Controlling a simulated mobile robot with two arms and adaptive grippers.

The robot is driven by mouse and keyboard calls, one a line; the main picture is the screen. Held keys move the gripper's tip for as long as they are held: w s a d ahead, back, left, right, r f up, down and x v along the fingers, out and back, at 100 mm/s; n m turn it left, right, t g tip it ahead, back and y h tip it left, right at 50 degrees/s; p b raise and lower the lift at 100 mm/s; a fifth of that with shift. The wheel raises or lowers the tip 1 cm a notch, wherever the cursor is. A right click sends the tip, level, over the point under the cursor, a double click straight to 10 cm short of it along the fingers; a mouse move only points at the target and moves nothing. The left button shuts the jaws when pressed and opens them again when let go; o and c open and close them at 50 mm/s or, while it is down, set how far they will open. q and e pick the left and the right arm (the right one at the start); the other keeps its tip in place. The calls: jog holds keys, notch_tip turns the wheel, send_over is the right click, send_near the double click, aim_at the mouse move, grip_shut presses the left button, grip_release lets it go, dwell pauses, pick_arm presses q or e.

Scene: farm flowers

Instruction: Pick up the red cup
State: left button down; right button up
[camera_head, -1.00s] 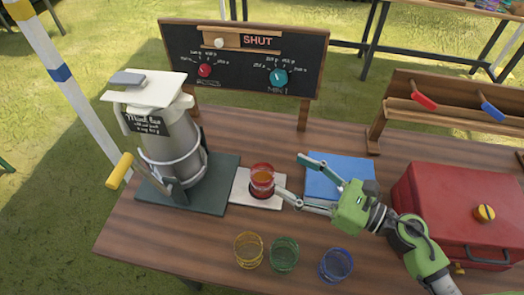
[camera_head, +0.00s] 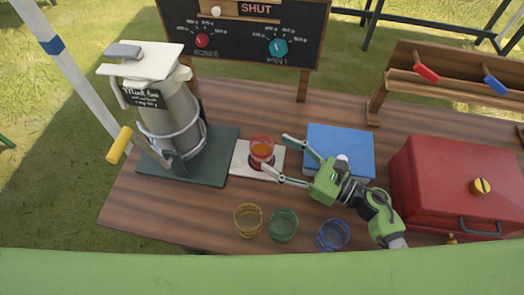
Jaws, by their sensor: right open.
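The red cup (camera_head: 262,150) is a clear red glass with reddish liquid in it. My right gripper (camera_head: 276,154) is open. Its two fingers reach left toward the cup, one at the cup's upper right and one at its lower right. I cannot tell whether either finger touches the cup. My left gripper does not show.
The tea urn (camera_head: 170,115) with a yellow-handled lever (camera_head: 120,145) stands left of the cup. Yellow (camera_head: 248,221), green (camera_head: 283,226) and blue (camera_head: 332,235) glasses stand in front. A blue book-like block (camera_head: 345,145) and a red box (camera_head: 455,180) lie right. A chalkboard (camera_head: 245,45) stands behind.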

aim_at(272, 150)
jog(key=p+x, duration=0.1)
jog(key=x, duration=0.3)
jog(key=shift+r, duration=0.1)
jog(key=shift+w+a, duration=0.15)
jog(key=shift+a, duration=0.05)
jog(key=c, duration=1.4)
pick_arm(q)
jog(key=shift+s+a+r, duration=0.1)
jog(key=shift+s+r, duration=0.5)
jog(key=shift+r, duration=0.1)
